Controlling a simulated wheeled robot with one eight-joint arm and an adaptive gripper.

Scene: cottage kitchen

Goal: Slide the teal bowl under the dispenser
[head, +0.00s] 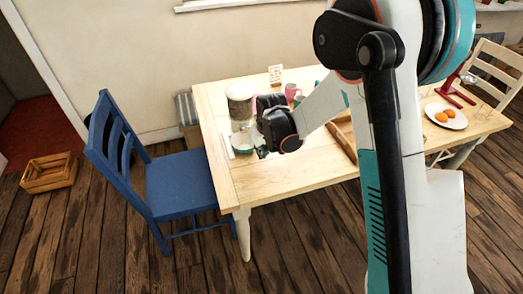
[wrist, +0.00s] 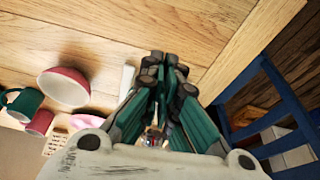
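The teal bowl (head: 242,143), pale inside with a teal side, is near the left end of the wooden table in the head view. A pale, round-topped cylinder (head: 240,102), which looks like the dispenser, stands just behind it toward the wall. My gripper (head: 262,152) is at the bowl's right side, very close; I cannot tell whether they touch. In the wrist view my gripper's fingers (wrist: 164,68) come together at the tips, with nothing clearly held. I cannot make out the teal bowl or the dispenser in the wrist view.
The wrist view shows a red-and-cream bowl (wrist: 62,90), a green mug (wrist: 20,105) and a pink mug (wrist: 39,122) on the table. A blue chair (head: 180,185) stands by the left table edge. A plate (head: 460,119) with orange fruit is at right. The table's front-left is clear.

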